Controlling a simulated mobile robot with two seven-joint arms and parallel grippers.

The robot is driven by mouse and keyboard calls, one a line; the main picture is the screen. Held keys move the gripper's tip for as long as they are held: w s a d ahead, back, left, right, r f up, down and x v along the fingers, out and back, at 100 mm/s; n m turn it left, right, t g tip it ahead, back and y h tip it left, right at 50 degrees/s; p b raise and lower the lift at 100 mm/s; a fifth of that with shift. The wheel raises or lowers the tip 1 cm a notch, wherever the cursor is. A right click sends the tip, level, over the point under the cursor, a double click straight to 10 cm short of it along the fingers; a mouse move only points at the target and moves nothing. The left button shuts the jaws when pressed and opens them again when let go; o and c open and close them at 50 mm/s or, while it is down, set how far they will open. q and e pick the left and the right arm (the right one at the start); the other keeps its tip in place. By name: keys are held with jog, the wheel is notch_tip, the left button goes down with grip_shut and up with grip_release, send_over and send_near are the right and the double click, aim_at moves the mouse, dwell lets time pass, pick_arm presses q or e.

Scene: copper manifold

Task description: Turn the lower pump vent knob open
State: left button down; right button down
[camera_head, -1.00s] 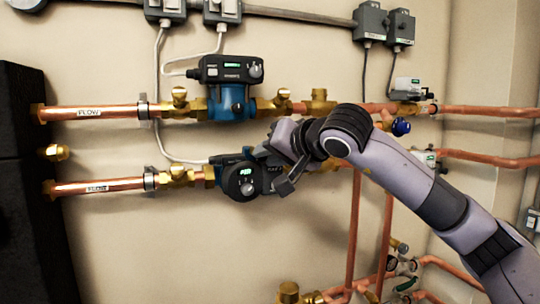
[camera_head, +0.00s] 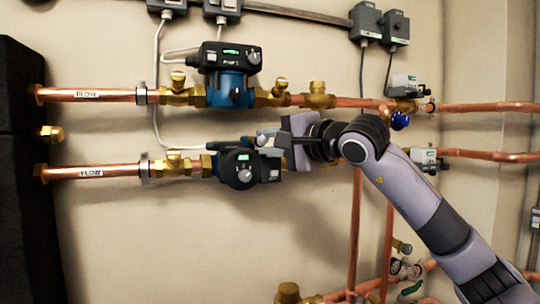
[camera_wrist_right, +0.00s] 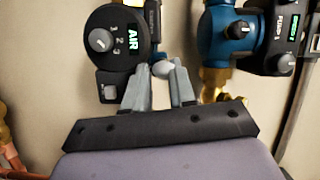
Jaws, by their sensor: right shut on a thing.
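The lower pump (camera_head: 238,170) is a dark unit with a round dial face and a green display, set in the lower copper pipe. In the right wrist view its dial (camera_wrist_right: 101,40) carries a grey knob, the numbers 1, 2, 3 and a lit "AIR" label. A small rounded grey vent knob (camera_wrist_right: 163,69) sits beside the dial, between my right fingertips. My right gripper (camera_head: 264,139) reaches the pump's upper right side from the right and is shut on that knob; its fingers also show in the wrist view (camera_wrist_right: 161,74). The knob's far side is hidden. My left gripper is not in view.
The upper blue pump (camera_head: 230,90) with its black control box sits just above my gripper, close by. Brass valves (camera_head: 179,88) and copper pipes run left and right. Vertical pipes (camera_head: 355,230) drop below my right arm. The wall below the lower pump is clear.

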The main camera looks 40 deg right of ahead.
jog(key=shift+f+m+t+b, duration=0.3)
jog(key=shift+f+m+b, duration=0.1)
jog(key=shift+m+b, duration=0.8)
jog(key=shift+m, duration=0.1)
jog(key=m+t+b, duration=0.1)
jog(key=m+b, duration=0.1)
jog(key=shift+m, duration=0.4)
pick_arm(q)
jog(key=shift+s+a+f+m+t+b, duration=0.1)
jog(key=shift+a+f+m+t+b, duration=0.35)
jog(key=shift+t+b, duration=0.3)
pick_arm(e)
jog(key=shift+m+t, duration=0.5)
jog(key=shift+m, duration=0.2)
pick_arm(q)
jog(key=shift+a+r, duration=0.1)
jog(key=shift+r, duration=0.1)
pick_arm(e)
jog(key=c, duration=0.9)
grip_release()
